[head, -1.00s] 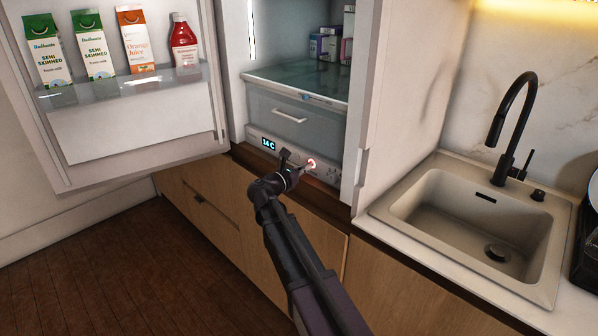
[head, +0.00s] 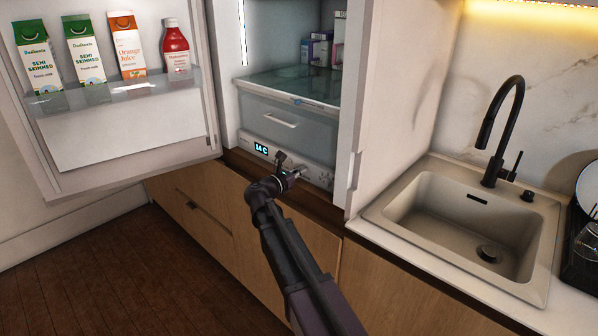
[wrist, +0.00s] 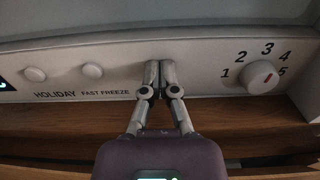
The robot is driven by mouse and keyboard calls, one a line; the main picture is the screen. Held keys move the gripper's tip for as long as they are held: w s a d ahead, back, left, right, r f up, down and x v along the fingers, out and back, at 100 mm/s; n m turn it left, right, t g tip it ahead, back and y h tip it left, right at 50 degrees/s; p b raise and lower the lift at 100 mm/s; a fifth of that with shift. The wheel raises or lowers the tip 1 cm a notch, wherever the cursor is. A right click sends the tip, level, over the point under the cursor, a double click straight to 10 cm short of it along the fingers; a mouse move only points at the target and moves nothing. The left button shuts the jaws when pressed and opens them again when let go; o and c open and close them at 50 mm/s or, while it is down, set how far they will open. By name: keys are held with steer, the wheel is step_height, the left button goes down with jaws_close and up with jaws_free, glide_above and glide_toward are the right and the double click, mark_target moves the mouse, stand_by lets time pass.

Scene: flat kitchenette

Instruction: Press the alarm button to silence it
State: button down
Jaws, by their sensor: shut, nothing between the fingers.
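The fridge's lower control panel (head: 318,172) has a lit "14 C" display (head: 261,149). In the wrist view the panel (wrist: 210,70) has two round white buttons, over "HOLIDAY" (wrist: 35,74) and "FAST FREEZE" (wrist: 92,70). My gripper (head: 299,172) is shut and empty, its tips at the panel's face. In the wrist view my gripper (wrist: 159,68) meets the panel between the fast freeze button and the dial. No alarm button or red glow shows now; the fingertips cover that spot. I cannot tell whether they press anything.
A dial (wrist: 260,77) numbered up to 5 sits right of the fingers. The open fridge door (head: 130,140) holds cartons and a red bottle at left. A clear drawer (head: 275,118) is above the panel. A sink (head: 460,220) is at right.

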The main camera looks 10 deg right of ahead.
steer(key=shift+w+d+r, duration=0.15)
steer(key=shift+w+d, duration=0.05)
steer(key=shift+w, duration=0.05)
steer(key=shift+s+a, duration=0.25)
steer(key=shift+a, duration=0.05)
steer(key=v, duration=1.4)
